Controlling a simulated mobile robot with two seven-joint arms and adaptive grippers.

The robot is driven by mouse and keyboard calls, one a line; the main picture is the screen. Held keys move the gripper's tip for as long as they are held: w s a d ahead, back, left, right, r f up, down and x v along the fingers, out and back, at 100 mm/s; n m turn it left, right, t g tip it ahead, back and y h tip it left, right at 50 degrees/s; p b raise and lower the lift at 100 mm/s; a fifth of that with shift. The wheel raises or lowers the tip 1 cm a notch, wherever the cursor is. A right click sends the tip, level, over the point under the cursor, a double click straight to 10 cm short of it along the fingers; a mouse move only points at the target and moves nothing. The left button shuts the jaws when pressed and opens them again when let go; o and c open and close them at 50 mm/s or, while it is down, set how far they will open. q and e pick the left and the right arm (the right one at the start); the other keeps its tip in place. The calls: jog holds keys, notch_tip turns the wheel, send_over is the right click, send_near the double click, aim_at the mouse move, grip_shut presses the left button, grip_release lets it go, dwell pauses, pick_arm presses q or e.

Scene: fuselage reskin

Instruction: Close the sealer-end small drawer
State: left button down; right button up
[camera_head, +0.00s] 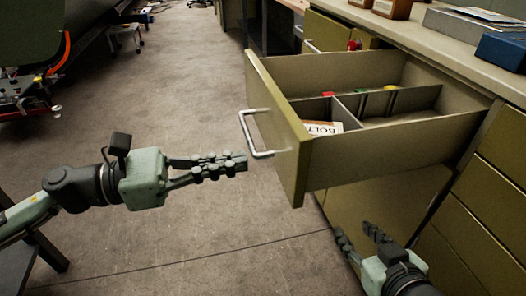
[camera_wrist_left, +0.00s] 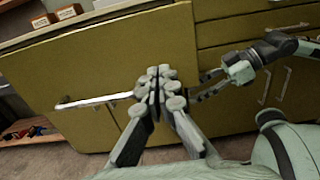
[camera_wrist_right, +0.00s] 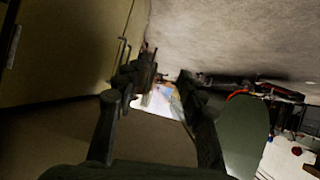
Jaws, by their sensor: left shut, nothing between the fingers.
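An olive drawer (camera_head: 279,131) stands pulled out from the cabinet, with dividers, a box marked BOLT (camera_head: 324,128) and small coloured items inside. Its silver bar handle (camera_head: 257,135) is on the front panel, and also shows in the left wrist view (camera_wrist_left: 92,101). My left gripper (camera_head: 240,164) is shut and empty, its tips close to the front panel by the handle's end; I cannot tell if they touch. In the left wrist view its tips (camera_wrist_left: 160,84) overlie the panel. My right gripper (camera_head: 358,234) is open and empty below the drawer, beside the cabinet.
Closed olive drawers (camera_head: 492,178) are at the right, below a worktop (camera_head: 455,55) carrying small boxes and a blue box (camera_head: 503,50). A red item (camera_head: 354,45) shows behind the open drawer. The grey floor (camera_head: 190,100) at the left is largely clear.

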aim_at(282, 154)
pick_arm(q)
jog(key=p+x, duration=0.1)
jog(key=x, duration=0.3)
jog(key=shift+w+d+r, duration=0.1)
jog(key=shift+d, duration=0.3)
jog(key=shift+d+p, duration=0.25)
jog(key=shift+p, duration=0.1)
pick_arm(e)
jog(key=s+d+f+g+h, duration=0.2)
jog(key=s+d+f+g, duration=0.2)
jog(key=s+d+f, duration=0.2)
jog(key=shift+s+d+m+g+h, duration=0.25)
jog(key=shift+d+m+g+h, duration=0.15)
jog(key=shift+d, duration=0.1)
pick_arm(q)
jog(key=shift+w, duration=0.15)
